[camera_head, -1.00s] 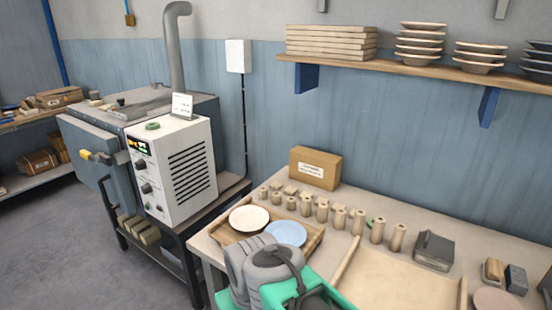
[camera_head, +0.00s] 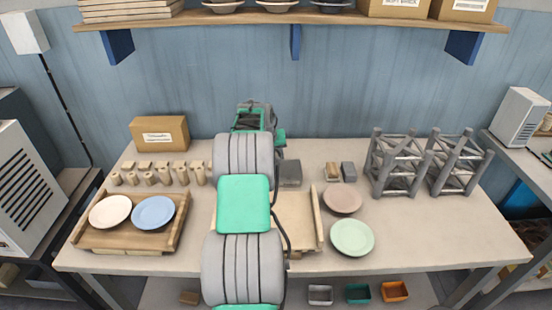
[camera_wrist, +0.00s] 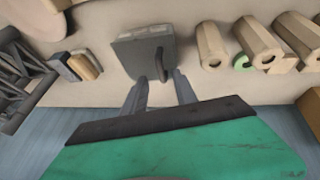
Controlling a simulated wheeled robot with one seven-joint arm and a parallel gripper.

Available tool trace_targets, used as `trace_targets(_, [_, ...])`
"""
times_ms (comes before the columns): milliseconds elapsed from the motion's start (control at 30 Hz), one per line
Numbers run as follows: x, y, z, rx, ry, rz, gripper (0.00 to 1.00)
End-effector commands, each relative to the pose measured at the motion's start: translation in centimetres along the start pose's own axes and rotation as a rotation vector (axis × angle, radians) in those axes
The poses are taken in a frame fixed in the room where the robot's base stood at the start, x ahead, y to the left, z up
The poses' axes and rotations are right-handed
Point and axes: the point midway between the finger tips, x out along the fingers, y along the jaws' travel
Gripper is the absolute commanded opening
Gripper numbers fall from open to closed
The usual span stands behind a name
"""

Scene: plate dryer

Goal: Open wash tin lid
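The wash tin is a dark grey box with a lid and a handle loop. In the head view the tin (camera_head: 290,173) stands at the back middle of the table, just right of my arm, which partly covers it. In the wrist view the tin (camera_wrist: 140,50) is close ahead, its lid looking shut. The handle (camera_wrist: 159,65) faces my gripper (camera_wrist: 158,78). My gripper is open, with its two fingers apart and the handle lying about between their tips. I cannot tell whether they touch. In the head view my arm hides the fingertips.
Wooden cylinders (camera_head: 150,177) stand left of the tin. A tan and a dark block (camera_head: 348,171) lie right of it, before grey lattice stands (camera_head: 397,163). The blue wall (camera_head: 340,95) is close behind.

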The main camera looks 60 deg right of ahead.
Motion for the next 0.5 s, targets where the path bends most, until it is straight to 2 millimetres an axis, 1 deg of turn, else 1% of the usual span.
trace_targets(100, [2.1,0.0,0.0,0.000,-0.002,-0.001,0.34])
trace_targets(200, [3.5,0.0,-0.1,0.000,-0.001,-0.001,0.34])
trace_targets(300, [4.1,0.0,-0.1,0.000,0.002,-0.001,0.34])
trace_targets(500, [4.2,-0.1,-0.1,0.000,0.002,-0.002,0.34])
